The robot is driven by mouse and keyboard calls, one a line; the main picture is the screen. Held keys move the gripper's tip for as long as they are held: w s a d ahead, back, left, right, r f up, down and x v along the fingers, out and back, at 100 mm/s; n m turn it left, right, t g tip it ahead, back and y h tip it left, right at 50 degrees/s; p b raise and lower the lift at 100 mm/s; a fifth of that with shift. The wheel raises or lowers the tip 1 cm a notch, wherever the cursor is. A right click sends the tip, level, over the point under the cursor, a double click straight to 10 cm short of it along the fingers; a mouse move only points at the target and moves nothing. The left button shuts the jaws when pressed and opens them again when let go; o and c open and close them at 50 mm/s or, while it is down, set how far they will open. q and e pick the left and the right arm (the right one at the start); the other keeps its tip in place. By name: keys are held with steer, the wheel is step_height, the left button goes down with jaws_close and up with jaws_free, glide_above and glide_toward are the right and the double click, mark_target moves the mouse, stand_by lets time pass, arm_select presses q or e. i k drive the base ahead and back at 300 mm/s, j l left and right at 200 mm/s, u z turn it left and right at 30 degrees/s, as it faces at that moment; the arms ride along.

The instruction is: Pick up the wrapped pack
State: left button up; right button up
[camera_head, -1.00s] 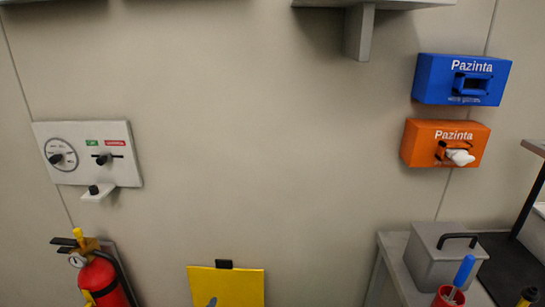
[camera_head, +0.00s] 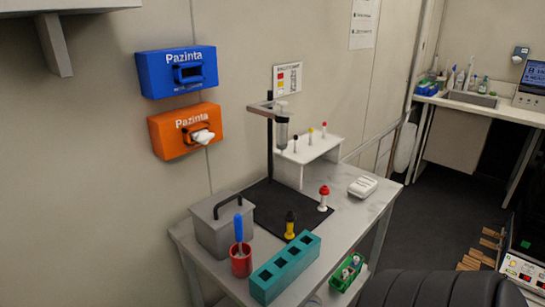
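A small white packet-like object (camera_head: 362,187) lies flat at the right end of the grey table (camera_head: 376,208). It may be the wrapped pack, but it is too small for me to tell its wrapping. Nothing covers it from above. Neither of my grippers shows in the head view.
A stand (camera_head: 271,140) and white shelf (camera_head: 310,151) rise behind. A sink counter (camera_head: 480,105) stands at the far right.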

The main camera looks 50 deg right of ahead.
mark_target(360, 188)
steer(key=z, duration=2.2)
steer(key=i+l, duration=0.1)
steer(key=l, duration=0.2)
steer(key=i+l+u, duration=0.1)
steer(key=i+l, duration=0.05)
steer(key=l, duration=0.1)
